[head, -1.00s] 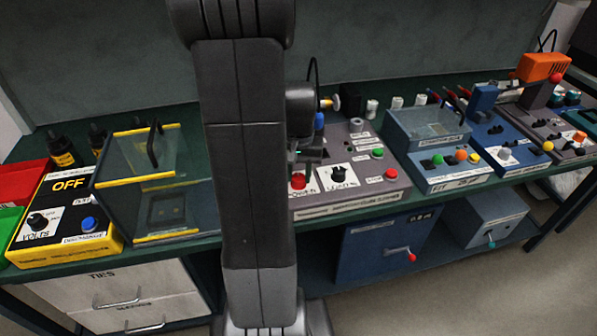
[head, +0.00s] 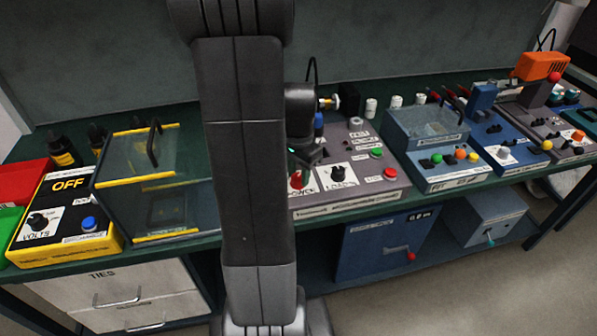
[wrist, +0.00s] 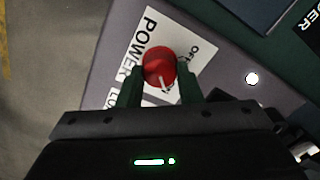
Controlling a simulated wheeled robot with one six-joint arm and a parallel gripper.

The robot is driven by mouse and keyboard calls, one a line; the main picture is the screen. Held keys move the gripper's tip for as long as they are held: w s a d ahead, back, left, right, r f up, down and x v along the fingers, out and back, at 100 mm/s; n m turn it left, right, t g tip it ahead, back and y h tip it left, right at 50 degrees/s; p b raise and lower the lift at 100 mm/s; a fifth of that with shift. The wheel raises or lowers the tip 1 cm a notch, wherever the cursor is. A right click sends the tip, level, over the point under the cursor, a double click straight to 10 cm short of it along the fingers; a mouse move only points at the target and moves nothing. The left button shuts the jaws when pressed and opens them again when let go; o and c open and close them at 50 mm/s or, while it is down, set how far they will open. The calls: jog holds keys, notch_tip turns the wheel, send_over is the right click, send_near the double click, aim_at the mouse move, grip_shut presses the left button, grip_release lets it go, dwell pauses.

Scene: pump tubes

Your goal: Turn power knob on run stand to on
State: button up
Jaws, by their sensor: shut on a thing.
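The red power knob (wrist: 160,66) sits on a white label reading POWER and OFF in the wrist view. Its white pointer line is turned toward the bottom of that picture, away from the OFF mark. My gripper (wrist: 160,88) has one green finger on each side of the knob and is shut on it. In the head view the red knob (head: 298,180) shows at the left front of the grey run stand (head: 345,207), with my gripper (head: 303,165) just above it. My arm hides the left end of the stand.
A black knob (head: 338,174), a green button (head: 376,153) and a red button (head: 390,172) lie to the right on the same panel. A yellow-edged clear box (head: 150,185) stands left of my arm.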

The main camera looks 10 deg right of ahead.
aim_at(299, 176)
dwell(0.4)
jog(key=o, duration=1)
notch_tip(299, 176, up, 14)
jog(key=shift+f+p, duration=0.1)
jog(key=shift+p, duration=0.25)
notch_tip(299, 176, down, 14)
jog(key=shift+r+b, duration=0.1)
jog(key=shift+b, duration=0.25)
